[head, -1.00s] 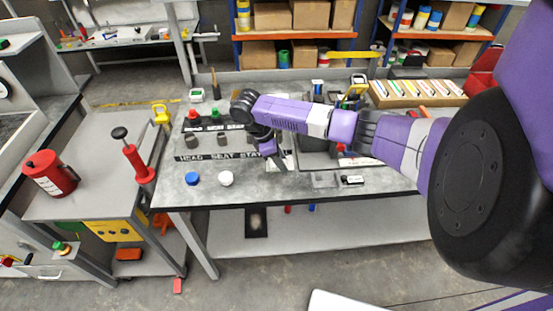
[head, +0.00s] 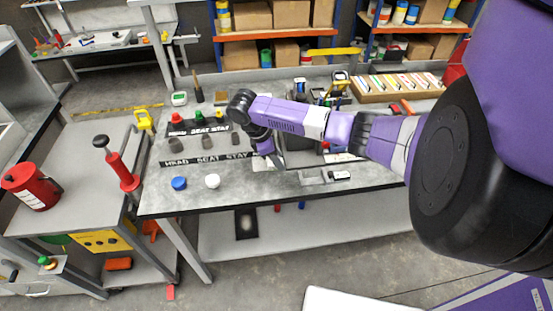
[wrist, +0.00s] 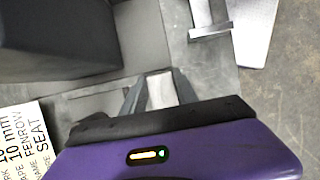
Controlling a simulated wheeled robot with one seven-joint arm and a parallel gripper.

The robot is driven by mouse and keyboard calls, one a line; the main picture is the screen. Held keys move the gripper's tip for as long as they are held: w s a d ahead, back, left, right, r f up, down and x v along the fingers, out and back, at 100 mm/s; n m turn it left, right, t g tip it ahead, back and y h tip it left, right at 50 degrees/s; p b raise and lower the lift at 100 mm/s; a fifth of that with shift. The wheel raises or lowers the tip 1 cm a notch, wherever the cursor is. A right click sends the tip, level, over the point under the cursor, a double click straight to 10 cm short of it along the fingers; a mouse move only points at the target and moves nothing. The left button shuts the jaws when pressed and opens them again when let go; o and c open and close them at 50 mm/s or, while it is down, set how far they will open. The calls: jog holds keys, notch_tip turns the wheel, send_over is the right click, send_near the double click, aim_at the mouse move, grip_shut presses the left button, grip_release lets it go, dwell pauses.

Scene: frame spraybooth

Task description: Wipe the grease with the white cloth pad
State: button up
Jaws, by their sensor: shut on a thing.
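My gripper (head: 272,158) points down over the front middle of the grey workbench (head: 230,195), just right of the black HEAD SEAT STAY label strip. In the wrist view its two dark fingers (wrist: 161,92) are shut on a small whitish block, which looks like the white cloth pad (wrist: 160,86). The pad is hardly visible in the head view, and I cannot tell whether it touches the surface below. I cannot make out a grease patch in either view.
A dark box-like thing (wrist: 60,40) and a printed sheet (wrist: 30,145) lie close to my gripper. A blue cap (head: 179,183) and white cap (head: 212,181) sit at the front left. A cardboard tray of files (head: 398,85) stands at the back right.

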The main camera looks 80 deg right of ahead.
jog(key=shift+r, duration=3.55)
